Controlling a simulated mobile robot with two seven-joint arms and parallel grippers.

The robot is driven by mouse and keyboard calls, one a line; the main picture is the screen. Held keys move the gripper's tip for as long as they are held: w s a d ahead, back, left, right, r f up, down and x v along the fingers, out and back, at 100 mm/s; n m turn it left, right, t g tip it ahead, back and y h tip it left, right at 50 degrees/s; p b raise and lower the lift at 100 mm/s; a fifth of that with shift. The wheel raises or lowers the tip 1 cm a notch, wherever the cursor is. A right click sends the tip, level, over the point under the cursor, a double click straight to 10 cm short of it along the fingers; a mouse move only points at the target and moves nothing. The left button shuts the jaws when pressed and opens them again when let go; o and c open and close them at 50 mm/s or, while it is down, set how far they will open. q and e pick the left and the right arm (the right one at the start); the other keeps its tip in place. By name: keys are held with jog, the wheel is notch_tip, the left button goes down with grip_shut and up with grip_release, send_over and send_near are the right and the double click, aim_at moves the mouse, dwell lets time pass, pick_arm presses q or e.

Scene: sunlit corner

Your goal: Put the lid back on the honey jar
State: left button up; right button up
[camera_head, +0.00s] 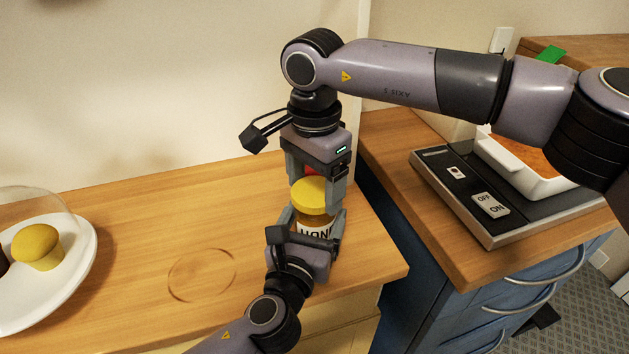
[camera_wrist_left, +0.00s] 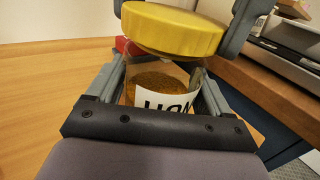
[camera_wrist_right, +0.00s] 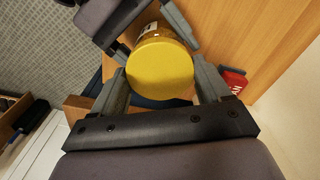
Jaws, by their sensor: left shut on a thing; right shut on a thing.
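The honey jar (camera_head: 316,228) is clear glass with a white label and amber honey. It stands on the wooden counter, near its right end. My left gripper (camera_head: 311,219) is shut on the jar's body, one finger on each side; the left wrist view also shows the jar (camera_wrist_left: 165,88). The yellow round lid (camera_head: 313,194) is between the fingers of my right gripper (camera_head: 317,187), which comes down from above. The lid is over the jar's mouth in the left wrist view (camera_wrist_left: 172,28), hiding the rim. I cannot tell whether lid and jar touch.
A red item with white marks (camera_wrist_right: 233,82) is behind the jar, near the wall. A plate (camera_head: 75,275) with a muffin (camera_head: 37,246) under a clear dome is at the left. A switch panel (camera_head: 475,190) and white dish (camera_head: 520,170) are on the right counter. The counter's middle is clear.

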jog(key=shift+f, duration=0.6)
